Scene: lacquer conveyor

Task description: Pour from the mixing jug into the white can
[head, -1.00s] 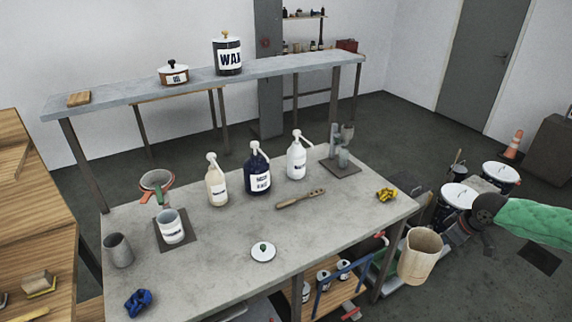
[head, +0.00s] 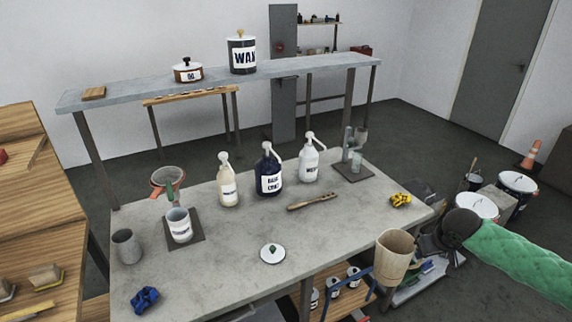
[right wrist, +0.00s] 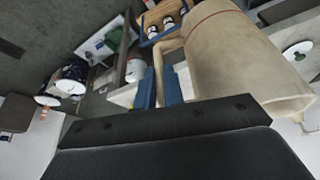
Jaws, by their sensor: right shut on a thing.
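The beige mixing jug (head: 394,256) is held by my right gripper (head: 426,246) at the front right corner of the table, roughly upright in the head view. In the right wrist view the blue fingers (right wrist: 160,88) are shut on the handle of the jug (right wrist: 235,60). The jug's inside is too dim to read. The white can (head: 179,226) stands open on a dark square mat (head: 198,232) at the table's left, well left of the jug. Its label is too small to read. My left gripper is out of view.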

